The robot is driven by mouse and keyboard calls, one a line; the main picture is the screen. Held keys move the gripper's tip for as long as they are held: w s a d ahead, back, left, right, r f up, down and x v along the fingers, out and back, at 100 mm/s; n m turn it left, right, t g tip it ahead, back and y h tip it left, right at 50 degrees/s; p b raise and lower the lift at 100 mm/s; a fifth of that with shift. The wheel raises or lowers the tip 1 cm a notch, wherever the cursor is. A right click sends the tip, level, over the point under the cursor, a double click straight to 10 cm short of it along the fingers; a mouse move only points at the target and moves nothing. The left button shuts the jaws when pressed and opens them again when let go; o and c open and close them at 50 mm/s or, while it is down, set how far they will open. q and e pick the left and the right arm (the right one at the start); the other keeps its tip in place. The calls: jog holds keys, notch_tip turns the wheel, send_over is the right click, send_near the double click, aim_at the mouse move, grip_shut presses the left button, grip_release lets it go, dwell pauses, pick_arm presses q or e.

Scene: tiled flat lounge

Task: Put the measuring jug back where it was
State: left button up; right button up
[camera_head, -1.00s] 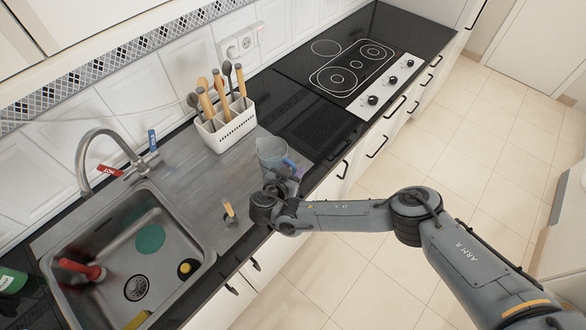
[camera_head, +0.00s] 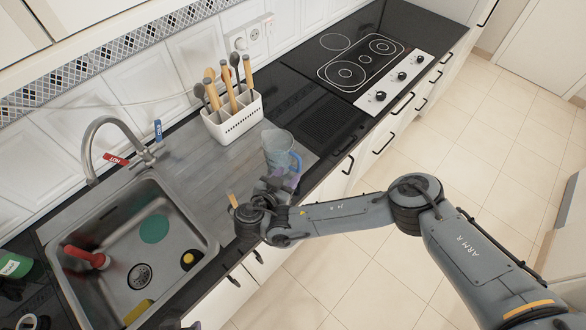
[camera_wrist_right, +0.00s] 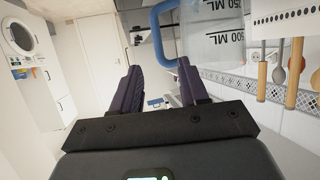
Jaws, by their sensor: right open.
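The measuring jug (camera_head: 277,148) is clear with a blue handle. It stands upright on the steel drainboard (camera_head: 190,150), near the counter's front edge, right of the sink. In the right wrist view the jug (camera_wrist_right: 213,42) fills the upper right, with its blue handle (camera_wrist_right: 163,40) toward the fingers. My right gripper (camera_head: 288,183) is right beside the jug on its handle side; its fingers (camera_wrist_right: 158,78) are open. The handle lies near the tip of one finger; I cannot tell if they touch. My left gripper is not in view.
A white utensil holder (camera_head: 233,118) with wooden-handled tools stands behind the jug. The sink (camera_head: 130,240) and tap (camera_head: 105,140) are at the left, the hob (camera_head: 360,70) at the right. A wooden-handled item (camera_head: 232,201) is partly hidden by my wrist.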

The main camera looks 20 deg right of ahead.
jog(key=s+a+f+n+g+y, duration=0.25)
jog(key=s+a+n+y, duration=0.2)
jog(key=s+a, duration=0.35)
jog(key=s+a+f+n+g+y, duration=0.1)
jog(key=s+a+n+g+y, duration=0.35)
jog(key=s, duration=0.65)
jog(key=s+d+n, duration=0.1)
jog(key=s+d, duration=0.4)
jog(key=d, duration=0.6)
jog(key=s+d+n+t, duration=0.1)
jog(key=s+d, duration=0.4)
jog(key=d, duration=0.6)
jog(key=shift+y, duration=0.4)
